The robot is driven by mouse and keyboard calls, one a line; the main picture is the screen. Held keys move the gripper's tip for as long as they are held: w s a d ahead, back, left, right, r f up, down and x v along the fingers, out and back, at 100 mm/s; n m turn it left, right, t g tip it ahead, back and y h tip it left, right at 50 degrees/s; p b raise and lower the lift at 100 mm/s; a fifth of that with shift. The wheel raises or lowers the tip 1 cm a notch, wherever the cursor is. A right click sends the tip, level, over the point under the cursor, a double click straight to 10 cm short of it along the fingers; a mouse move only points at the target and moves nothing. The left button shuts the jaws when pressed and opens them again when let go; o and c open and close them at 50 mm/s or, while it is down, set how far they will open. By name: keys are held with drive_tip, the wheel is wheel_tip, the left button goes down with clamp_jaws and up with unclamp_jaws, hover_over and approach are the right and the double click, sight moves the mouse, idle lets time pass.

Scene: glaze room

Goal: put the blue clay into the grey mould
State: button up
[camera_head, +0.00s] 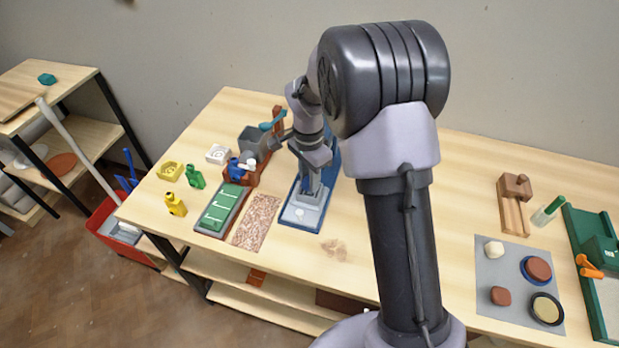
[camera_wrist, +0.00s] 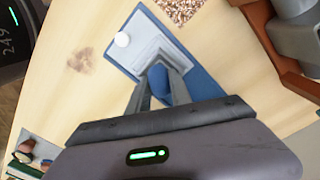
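My gripper (camera_head: 308,192) points down over a light grey stepped block on a blue board, left of centre in the head view. In the wrist view its fingers (camera_wrist: 160,62) close in on a rounded bright blue lump, which looks like the blue clay (camera_wrist: 158,82). The lump is partly hidden by the fingers. The grey block (camera_head: 300,216), which may be the grey mould, has a white round knob and also shows beyond the fingertips in the wrist view (camera_wrist: 143,35). I cannot tell whether the fingertips touch it.
A speckled mat (camera_head: 257,222) and a green-topped tray (camera_head: 220,210) lie left of the blue board (camera_head: 291,223). Behind them stands a brown machine with a grey hopper (camera_head: 250,141). A white mould (camera_head: 218,153), a yellow mould (camera_head: 170,171) and bottles stand farther left. A grey mat (camera_head: 492,268) lies right.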

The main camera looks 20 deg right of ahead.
idle(0.3)
drive_tip(key=o, duration=0.6)
drive_tip(key=shift+o, duration=0.5)
drive_tip(key=o, duration=0.5)
wheel_tip(320, 180, up, 18)
drive_tip(key=f+p, duration=0.1)
drive_tip(key=p, duration=0.5)
drive_tip(key=s+a+r+n+t+y+b, duration=0.1)
drive_tip(key=s+a+r+n+t+b, duration=0.15)
drive_tip(key=s, duration=0.55)
drive_tip(key=s+a+r+n+t+b, duration=0.1)
drive_tip(key=s+r+n+b, duration=0.25)
drive_tip(key=s, duration=0.35)
drive_tip(key=s+f+n+b, duration=0.1)
drive_tip(key=s, duration=0.2)
drive_tip(key=s+a+f+n+t+b, duration=0.1)
drive_tip(key=s+f, duration=0.1)
drive_tip(key=s, duration=0.2)
drive_tip(key=s+a+f+n+t+y+b, duration=0.1)
drive_tip(key=s+f, duration=0.1)
drive_tip(key=s, duration=0.1)
drive_tip(key=shift+s+a+f+t, duration=0.1)
drive_tip(key=shift+s+t, duration=0.15)
drive_tip(key=shift+s, duration=0.1)
